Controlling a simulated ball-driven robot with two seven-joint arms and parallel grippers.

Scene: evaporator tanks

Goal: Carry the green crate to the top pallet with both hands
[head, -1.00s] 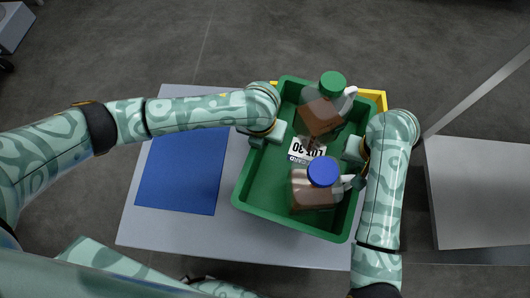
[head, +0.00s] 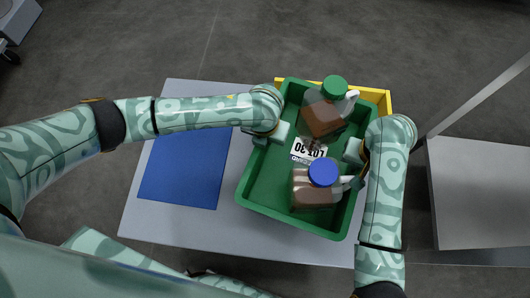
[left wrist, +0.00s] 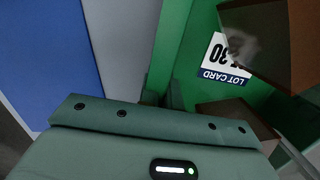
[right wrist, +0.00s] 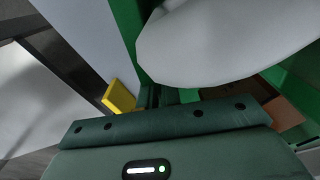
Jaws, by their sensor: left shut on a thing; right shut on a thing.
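The green crate (head: 270,197) is in the middle of the head view, over the right part of the grey table and partly over a yellow thing. It holds a jug with a green cap (head: 335,88), a jug with a blue cap (head: 323,172) and a white lot card (head: 309,150). My left gripper (head: 268,137) is shut on the crate's left wall; that wall also shows in the left wrist view (left wrist: 178,50). My right gripper (head: 356,155) is shut on the crate's right wall. The fingertips are largely hidden. I cannot tell whether the crate is lifted.
A yellow rim (head: 377,97) shows behind and right of the crate. A blue mat (head: 183,168) lies on the grey table (head: 190,95), left of the crate. A light grey surface (head: 480,190) stands at the right, across a gap, with a slanted pale bar above it.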

